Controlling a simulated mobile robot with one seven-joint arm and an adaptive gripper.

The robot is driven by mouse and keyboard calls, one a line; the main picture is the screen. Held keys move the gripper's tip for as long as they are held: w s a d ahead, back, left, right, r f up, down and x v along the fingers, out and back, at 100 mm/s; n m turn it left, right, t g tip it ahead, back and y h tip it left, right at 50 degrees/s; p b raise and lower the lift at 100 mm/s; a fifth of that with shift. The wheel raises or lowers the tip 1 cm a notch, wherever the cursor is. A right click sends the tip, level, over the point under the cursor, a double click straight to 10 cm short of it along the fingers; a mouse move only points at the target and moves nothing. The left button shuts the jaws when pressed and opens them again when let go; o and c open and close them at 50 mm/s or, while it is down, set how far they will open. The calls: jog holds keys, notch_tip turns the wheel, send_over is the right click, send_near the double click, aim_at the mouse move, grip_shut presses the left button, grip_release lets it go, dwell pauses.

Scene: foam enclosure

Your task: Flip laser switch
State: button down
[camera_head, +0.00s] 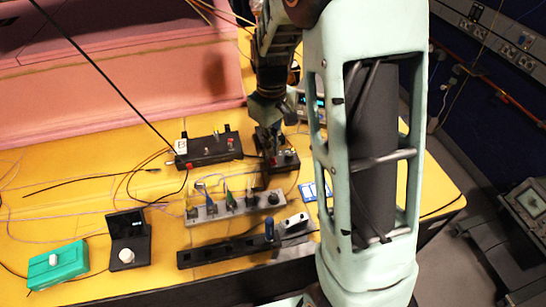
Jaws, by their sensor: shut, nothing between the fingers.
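My gripper (266,165) points down over the yellow table, right of centre, and its fingers look shut and empty. It is in front of a small black box (289,161) with a red button and small knobs, and covers part of it. A wider black box (222,150) with small toggles and a red part stands to its left. A grey strip (212,212) with several coloured connectors lies just in front of the fingers. I cannot tell for sure which part is the laser switch, or whether the fingers touch the box.
A black rail (215,254) with a blue post lies near the front edge. A green box (58,265) and a black stand (128,238) are at front left. Pink foam walls (130,85) rise behind. Thin loose cables cross the left of the table.

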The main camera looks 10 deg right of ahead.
jog(key=shift+r+p, duration=1.75)
jog(key=shift+r, duration=1.05)
jog(key=shift+a+f, duration=0.1)
